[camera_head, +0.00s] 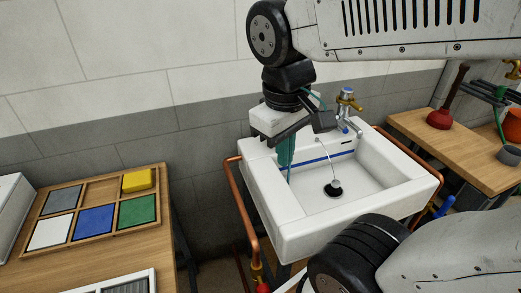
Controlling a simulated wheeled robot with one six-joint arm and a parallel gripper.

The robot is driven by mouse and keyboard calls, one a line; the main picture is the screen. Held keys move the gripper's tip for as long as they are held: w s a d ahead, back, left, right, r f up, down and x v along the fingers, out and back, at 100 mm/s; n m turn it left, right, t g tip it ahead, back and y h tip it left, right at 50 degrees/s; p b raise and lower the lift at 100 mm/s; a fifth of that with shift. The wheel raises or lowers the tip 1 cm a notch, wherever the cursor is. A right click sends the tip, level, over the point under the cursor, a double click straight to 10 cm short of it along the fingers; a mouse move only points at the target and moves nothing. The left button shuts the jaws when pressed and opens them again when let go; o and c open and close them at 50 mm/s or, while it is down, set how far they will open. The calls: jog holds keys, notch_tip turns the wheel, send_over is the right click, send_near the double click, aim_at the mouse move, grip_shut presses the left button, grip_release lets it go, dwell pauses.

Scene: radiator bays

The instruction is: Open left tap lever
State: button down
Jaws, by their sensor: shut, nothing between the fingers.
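A white sink (300,232) stands against the tiled wall. At its back rim is a chrome tap (346,96) with a blue cap and a brass lever pointing right. My gripper (286,168) points down over the left part of the sink, in front of its back-left rim. Its teal fingers are together with nothing between them. The gripper and wrist cover the back-left rim, and I cannot make out a left tap lever there. I cannot tell whether the fingers touch anything.
Copper pipes (246,210) run around the sink's sides. A black plug (333,189) on a chain lies in the basin. At left, a wooden tray (103,190) holds coloured tiles. At right, a bench (425,130) bears a plunger (440,118) and an orange pot (514,125).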

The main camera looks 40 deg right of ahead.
jog(key=w+d+f+n+g+h, duration=0.25)
jog(key=w+f+n+h, duration=0.4)
jog(key=w, duration=0.75)
jog(key=w+d+f+n+g+h, duration=0.2)
jog(key=w+d+f+n+h, duration=0.2)
jog(key=w+f+n, duration=0.7)
jog(key=d+f+m, duration=0.1)
jog(key=d, duration=0.1)
jog(key=d+f+m, duration=0.1)
jog(key=d, duration=0.2)
jog(key=d+f+m, duration=0.1)
jog(key=d+f, duration=0.1)
jog(key=d, duration=0.1)
jog(key=shift+s, duration=0.3)
jog(key=shift+r, duration=0.1)
